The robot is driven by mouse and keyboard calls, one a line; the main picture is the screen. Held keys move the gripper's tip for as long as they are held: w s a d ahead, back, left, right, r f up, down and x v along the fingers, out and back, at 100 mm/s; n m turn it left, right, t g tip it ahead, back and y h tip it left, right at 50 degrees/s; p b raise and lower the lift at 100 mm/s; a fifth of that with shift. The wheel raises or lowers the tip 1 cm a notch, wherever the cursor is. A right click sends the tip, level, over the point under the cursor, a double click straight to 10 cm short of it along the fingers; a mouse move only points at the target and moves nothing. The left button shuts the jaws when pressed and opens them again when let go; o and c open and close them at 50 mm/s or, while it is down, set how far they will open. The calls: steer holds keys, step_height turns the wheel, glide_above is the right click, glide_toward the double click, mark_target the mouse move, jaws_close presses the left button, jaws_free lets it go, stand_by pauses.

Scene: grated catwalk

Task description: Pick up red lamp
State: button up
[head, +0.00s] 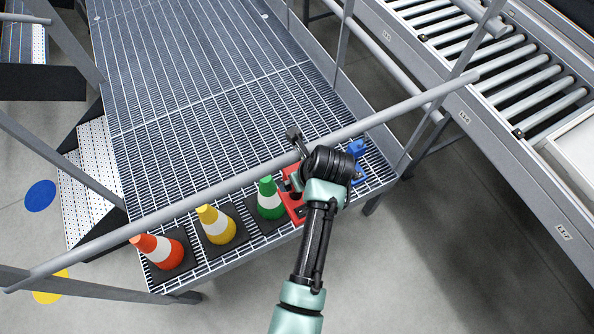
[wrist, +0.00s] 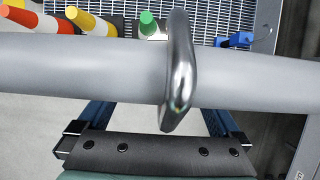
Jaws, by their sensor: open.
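A red object (head: 293,207), which I take for the red lamp, lies on the grating to the right of the green cone in the head view. My arm and wrist cover much of it, so its full shape cannot be told. I cannot make it out in the wrist view, where the rail and a shiny curved metal piece (wrist: 179,75) block the middle. My gripper (wrist: 158,112) is open, its blue fingers set wide apart at the bottom of the wrist view. The fingers' far ends are hidden behind the rail, and I see nothing held between them.
A grey rail (head: 220,198) crosses close to my wrist. An orange cone (head: 160,252), a yellow cone (head: 217,225) and a green cone (head: 270,199) stand left of the red object. A blue object (head: 357,148) lies to its right. The grating behind is clear.

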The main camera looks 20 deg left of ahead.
jaws_close()
steer(key=shift+r, duration=0.1)
stand_by(0.3)
steer(key=shift+w+r, duration=0.1)
